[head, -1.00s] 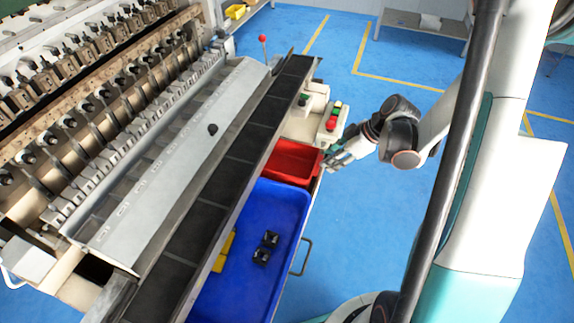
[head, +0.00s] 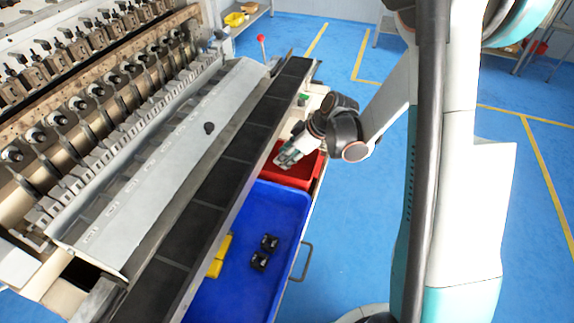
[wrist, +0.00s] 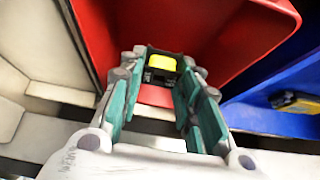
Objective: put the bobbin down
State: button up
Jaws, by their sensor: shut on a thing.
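The bobbin (wrist: 161,64), black with a yellow winding, sits between the fingertips of my gripper (wrist: 160,78) in the wrist view. The fingers are shut on it. The red bin (wrist: 262,22) spreads behind and around the bobbin in that view. In the head view my gripper (head: 285,158) is over the red bin (head: 305,172), near its left side. The bobbin cannot be made out there. I cannot tell whether the bobbin touches the bin.
A blue tray (head: 235,300) adjoins the red bin on the near side. It holds two black pieces (head: 265,252) and yellow pieces (head: 220,255). The dark ledge (head: 215,190) of the winding machine runs along the left.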

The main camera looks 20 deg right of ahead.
jog(key=shift+f+b, duration=0.65)
jog(key=shift+f, duration=1.2)
jog(key=shift+f, duration=0.15)
jog(key=o, duration=1)
jog(key=shift+d+r, duration=0.1)
jog(key=shift+r, duration=0.25)
jog(key=p+v, duration=0.4)
jog(key=v, duration=0.7)
jog(key=shift+s+r, duration=0.2)
jog(key=shift+r, duration=0.05)
